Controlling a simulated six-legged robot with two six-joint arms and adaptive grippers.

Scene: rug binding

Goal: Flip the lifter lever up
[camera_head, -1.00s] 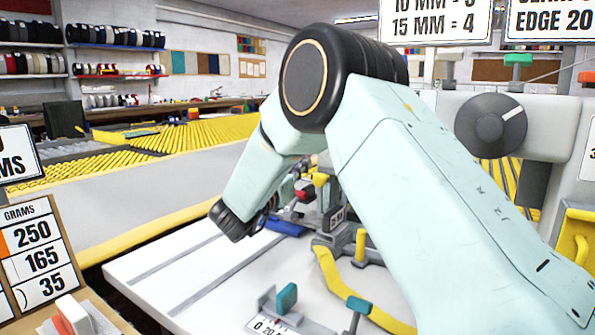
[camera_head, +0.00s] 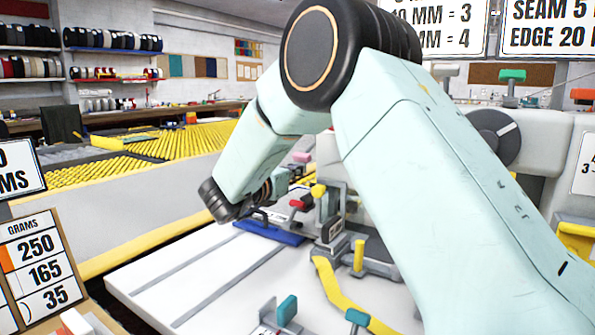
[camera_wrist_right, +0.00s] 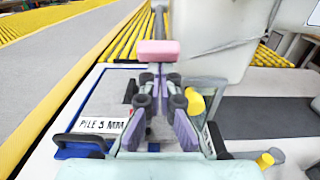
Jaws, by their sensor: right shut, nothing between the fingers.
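A pink-topped lever (camera_wrist_right: 158,50) stands just beyond my right fingertips in the wrist view. Its pink pad also shows beside my forearm in the head view (camera_head: 302,157). No readable label marks it as the lifter lever. My right gripper (camera_wrist_right: 159,80) is shut and empty, pointing at the area under the pink pad; I cannot tell whether it touches. In the head view my wrist partly hides the gripper (camera_head: 282,180). A red knob (camera_head: 298,203) and a yellow knob (camera_head: 318,190) sit on the machine head nearby. My left gripper is out of view.
A blue plate (camera_head: 270,232) with a handle lies on the white table (camera_head: 190,280); its label reads PILE 5 MM (camera_wrist_right: 102,125). A yellow strip (camera_head: 335,290) and teal-topped clamps (camera_head: 287,308) are at the front. The grey machine body (camera_wrist_right: 210,40) rises beyond the gripper.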

